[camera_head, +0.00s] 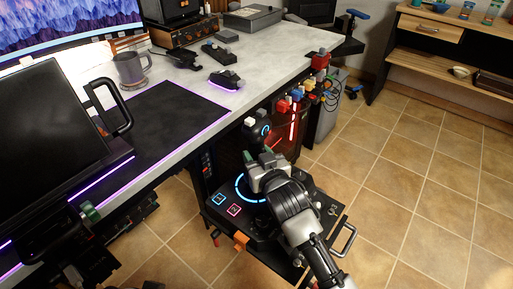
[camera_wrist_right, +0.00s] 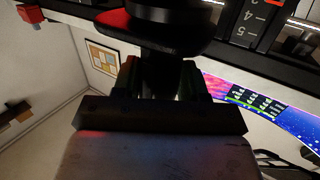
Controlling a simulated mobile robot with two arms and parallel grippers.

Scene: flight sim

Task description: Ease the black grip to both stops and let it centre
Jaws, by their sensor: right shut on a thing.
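The black grip (camera_head: 258,132) stands upright above a dark panel (camera_head: 318,205) at the desk's front right. My right gripper (camera_head: 263,158), with greenish fingertips, is at the grip and hides its lower part. In the right wrist view, the two fingers (camera_wrist_right: 160,82) sit on either side of the black grip (camera_wrist_right: 162,60) and are shut on it. The panel has a glowing blue ring around the grip's foot, partly covered by my gripper.
Lit square buttons (camera_head: 234,210) and an orange block (camera_head: 240,241) are on the panel, and a metal handle (camera_head: 346,240) is on its right side. Coloured levers (camera_head: 297,95) stand behind. A monitor (camera_head: 50,125) and mug (camera_head: 130,68) are on the desk (camera_head: 185,140). Tiled floor lies open rightward.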

